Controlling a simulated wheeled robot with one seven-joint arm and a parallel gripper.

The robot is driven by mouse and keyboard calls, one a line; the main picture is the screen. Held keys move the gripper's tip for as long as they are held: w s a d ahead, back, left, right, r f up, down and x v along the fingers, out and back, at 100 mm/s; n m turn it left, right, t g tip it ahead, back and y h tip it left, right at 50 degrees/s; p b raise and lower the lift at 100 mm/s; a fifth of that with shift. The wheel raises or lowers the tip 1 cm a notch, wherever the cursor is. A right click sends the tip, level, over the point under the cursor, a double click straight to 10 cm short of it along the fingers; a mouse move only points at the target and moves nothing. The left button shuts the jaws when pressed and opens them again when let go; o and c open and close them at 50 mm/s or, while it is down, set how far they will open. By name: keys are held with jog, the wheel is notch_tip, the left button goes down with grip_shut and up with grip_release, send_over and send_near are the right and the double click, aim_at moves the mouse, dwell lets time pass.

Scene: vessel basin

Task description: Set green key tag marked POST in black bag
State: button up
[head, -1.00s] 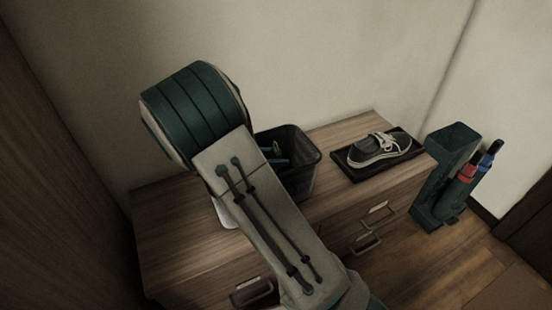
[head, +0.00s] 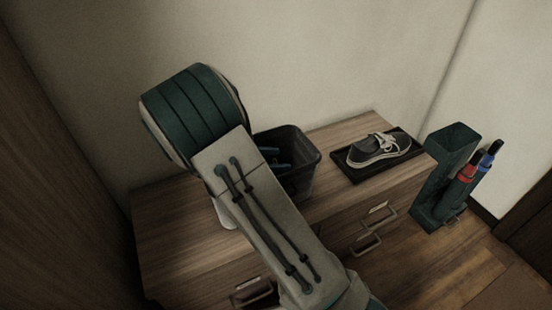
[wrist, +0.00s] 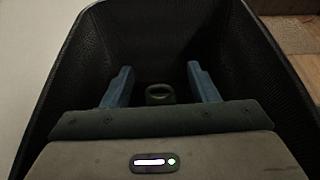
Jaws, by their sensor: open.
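The black bag (head: 303,178) stands open on the wooden dresser, partly hidden behind my arm in the head view. In the wrist view its dark, textured wall (wrist: 240,45) surrounds my gripper (wrist: 160,70). The two blue fingers are spread apart inside the bag opening, with nothing pinched between them. A green tag with a loop-shaped end (wrist: 160,93) shows low between the fingers, inside the bag and apart from both. Its lower part is hidden by my gripper body, and no marking is readable. In the head view only small bluish finger parts show in the bag.
A sneaker (head: 377,148) lies on a dark tray (head: 351,174) to the right on the dresser top (head: 170,226). A tall green holder (head: 445,180) stands beside the dresser, with red and blue umbrellas (head: 478,170). The wall is close behind.

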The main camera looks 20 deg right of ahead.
jog(key=p+v, duration=0.3)
jog(key=v, duration=0.4)
jog(key=shift+a+r, duration=0.3)
jog(key=shift+r, duration=0.1)
